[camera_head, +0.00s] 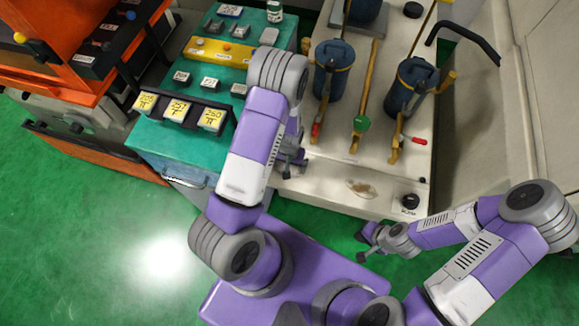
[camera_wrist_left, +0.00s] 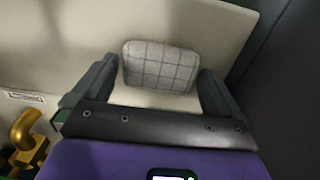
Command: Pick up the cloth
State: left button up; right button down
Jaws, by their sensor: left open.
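A grey cloth with a dark check pattern (camera_wrist_left: 161,66) shows in the left wrist view, lying on a pale surface. My left gripper (camera_wrist_left: 157,72) is open, with one dark finger at each side of the cloth. I cannot tell how far the fingers are above the surface. In the head view my left gripper (camera_head: 292,158) is over the left edge of the white machine top, partly behind its own arm. I cannot make out the cloth there. My right gripper (camera_head: 368,243) hangs over the green floor, its fingers apart and empty.
The white machine top (camera_head: 325,183) carries dark blue cylinders (camera_head: 333,70), levers with red and green handles, and a black knob (camera_head: 410,202). A teal cabinet (camera_head: 160,150) with labelled blocks stands to the left. An orange machine (camera_head: 60,60) is farther left.

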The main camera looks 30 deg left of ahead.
pick_arm(q)
jog(key=c, duration=0.8)
jog(key=shift+o, duration=0.2)
notch_tip(320, 180, up, 10)
jog(key=p, duration=0.2)
